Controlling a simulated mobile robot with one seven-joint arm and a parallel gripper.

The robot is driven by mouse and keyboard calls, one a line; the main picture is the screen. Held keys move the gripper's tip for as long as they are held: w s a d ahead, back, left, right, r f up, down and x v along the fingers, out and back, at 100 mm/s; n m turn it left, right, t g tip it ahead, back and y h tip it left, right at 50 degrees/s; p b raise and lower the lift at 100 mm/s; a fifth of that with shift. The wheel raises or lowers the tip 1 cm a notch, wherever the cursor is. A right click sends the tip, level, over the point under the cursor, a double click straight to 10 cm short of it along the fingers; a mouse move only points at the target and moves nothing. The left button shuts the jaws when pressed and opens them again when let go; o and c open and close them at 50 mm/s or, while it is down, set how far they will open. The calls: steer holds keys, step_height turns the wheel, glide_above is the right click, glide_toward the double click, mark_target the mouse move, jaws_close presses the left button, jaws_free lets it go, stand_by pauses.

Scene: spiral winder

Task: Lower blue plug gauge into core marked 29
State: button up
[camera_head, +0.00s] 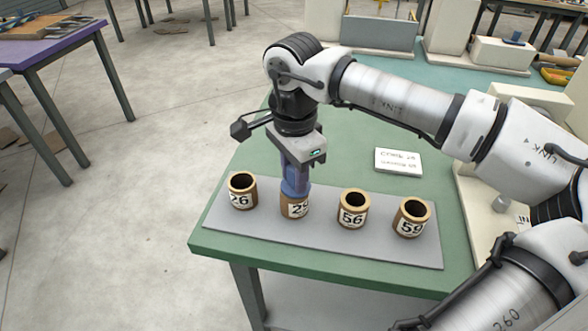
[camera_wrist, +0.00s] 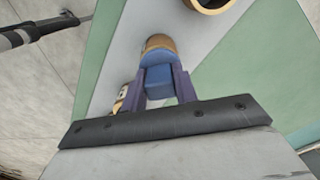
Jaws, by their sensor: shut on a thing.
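The blue plug gauge (camera_head: 294,188) is upright between the fingers of my gripper (camera_head: 296,174), at the mouth of the second core from the left. That brown core (camera_head: 296,209) has a label starting with 2; its second digit is partly turned away but looks like a 9. The gauge covers the core's opening, and I cannot tell how deep its lower end is. In the wrist view, my gripper (camera_wrist: 160,82) is shut on the blue gauge (camera_wrist: 158,78), with the brown core (camera_wrist: 158,43) just beyond it.
The cores marked 26 (camera_head: 242,191), 56 (camera_head: 353,208) and 59 (camera_head: 411,218) stand open in the same row on a grey plate (camera_head: 260,232). The plate lies on a green table (camera_head: 345,150). A white lettered card (camera_head: 398,162) lies behind the row.

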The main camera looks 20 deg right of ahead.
steer(key=o, duration=1.1)
steer(key=shift+f, duration=0.1)
steer(key=shift+c, duration=0.2)
step_height(320, 180, up, 14)
steer(key=p, duration=0.9)
steer(key=shift+f, duration=0.1)
